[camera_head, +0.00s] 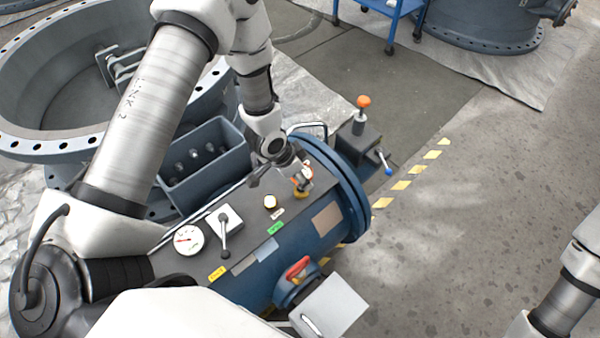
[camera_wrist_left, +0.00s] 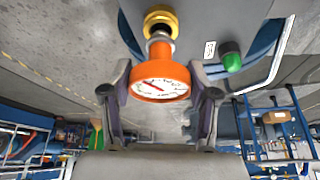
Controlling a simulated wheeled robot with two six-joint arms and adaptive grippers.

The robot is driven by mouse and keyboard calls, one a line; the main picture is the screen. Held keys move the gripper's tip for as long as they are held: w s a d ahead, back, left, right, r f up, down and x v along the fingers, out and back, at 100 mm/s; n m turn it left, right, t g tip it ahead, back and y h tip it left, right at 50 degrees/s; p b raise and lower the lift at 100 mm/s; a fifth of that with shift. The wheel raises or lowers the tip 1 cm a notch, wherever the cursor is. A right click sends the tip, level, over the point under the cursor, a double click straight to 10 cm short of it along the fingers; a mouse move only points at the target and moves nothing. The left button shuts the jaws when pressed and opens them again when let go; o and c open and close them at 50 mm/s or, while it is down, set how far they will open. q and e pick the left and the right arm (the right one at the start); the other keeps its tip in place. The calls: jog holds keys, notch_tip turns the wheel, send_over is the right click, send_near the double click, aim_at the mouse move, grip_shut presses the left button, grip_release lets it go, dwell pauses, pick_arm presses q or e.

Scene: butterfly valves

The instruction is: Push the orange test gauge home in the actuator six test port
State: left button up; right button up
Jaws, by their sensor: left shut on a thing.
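The orange test gauge (camera_wrist_left: 160,84) with a white dial is between the fingers of my left gripper (camera_wrist_left: 161,95) in the left wrist view. My left gripper is shut on it. A short metal stem runs from the gauge to the brass test port (camera_wrist_left: 160,20); how deep it sits I cannot tell. In the head view my left gripper (camera_head: 297,174) is over the right end of the blue actuator (camera_head: 325,240), with the brass port (camera_head: 301,194) just below. The gauge is partly hidden there. My right arm enters at the lower right; its gripper is out of view.
An orange-knobbed dark block (camera_head: 362,130) stands behind. The floor at right is clear.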

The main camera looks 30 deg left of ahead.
pick_arm(q)
jog(key=shift+f, duration=0.45)
dwell(0.7)
jog(key=shift+f, duration=0.25)
jog(key=shift+f+b, duration=0.35)
jog(key=shift+b, duration=0.1)
dwell(0.6)
jog(key=o, duration=1.1)
jog(key=shift+o, duration=0.2)
jog(key=shift+o, duration=1.1)
jog(key=shift+r, duration=0.1)
